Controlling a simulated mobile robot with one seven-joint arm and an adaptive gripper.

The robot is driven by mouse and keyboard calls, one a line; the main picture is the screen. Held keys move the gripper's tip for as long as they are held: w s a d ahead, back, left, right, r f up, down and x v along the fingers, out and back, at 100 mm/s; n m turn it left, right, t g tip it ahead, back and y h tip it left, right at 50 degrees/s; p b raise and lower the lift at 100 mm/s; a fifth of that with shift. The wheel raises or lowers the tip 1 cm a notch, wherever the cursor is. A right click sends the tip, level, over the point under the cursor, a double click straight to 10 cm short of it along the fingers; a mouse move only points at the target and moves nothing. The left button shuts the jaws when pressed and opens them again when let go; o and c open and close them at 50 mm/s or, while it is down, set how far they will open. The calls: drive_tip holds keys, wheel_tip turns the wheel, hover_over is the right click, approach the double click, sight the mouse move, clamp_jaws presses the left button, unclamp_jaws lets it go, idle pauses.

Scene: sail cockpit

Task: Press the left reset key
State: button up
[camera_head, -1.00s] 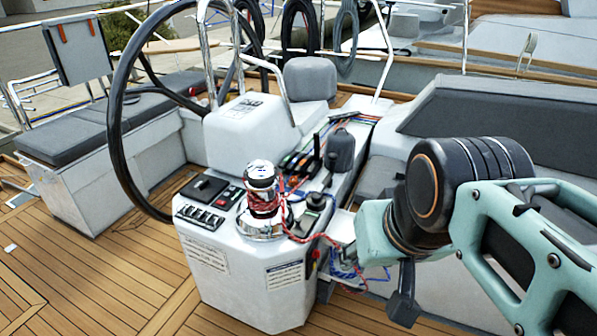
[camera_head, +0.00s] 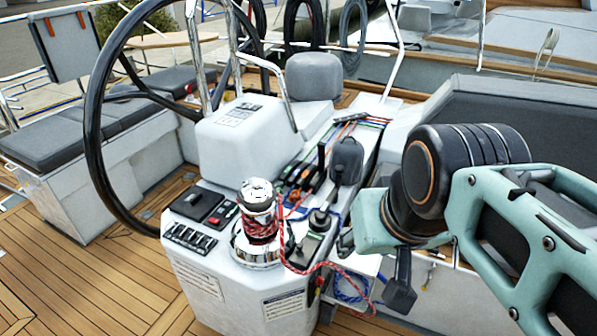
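The white steering console (camera_head: 215,270) stands in the middle of the view. On its sloping top are a row of black rocker switches (camera_head: 189,238), a dark square panel (camera_head: 197,204) and a small block with red and green buttons (camera_head: 222,214). I cannot tell which of these is the left reset key; labels are too small to read. My gripper (camera_head: 401,287) appears as a dark part hanging below my teal wrist, right of the console and apart from those controls. Its fingers are not clear, so I cannot see whether it is open or shut.
A chrome winch (camera_head: 258,225) with red rope stands right of the buttons. A large black steering wheel (camera_head: 93,130) rises at the console's left. Levers (camera_head: 318,165) and a grey cushioned bench (camera_head: 520,125) lie to the right. The teak deck (camera_head: 95,275) is clear at front left.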

drive_tip(key=shift+s, duration=0.15)
drive_tip(key=shift+c, duration=0.5)
clamp_jaws()
idle(0.7)
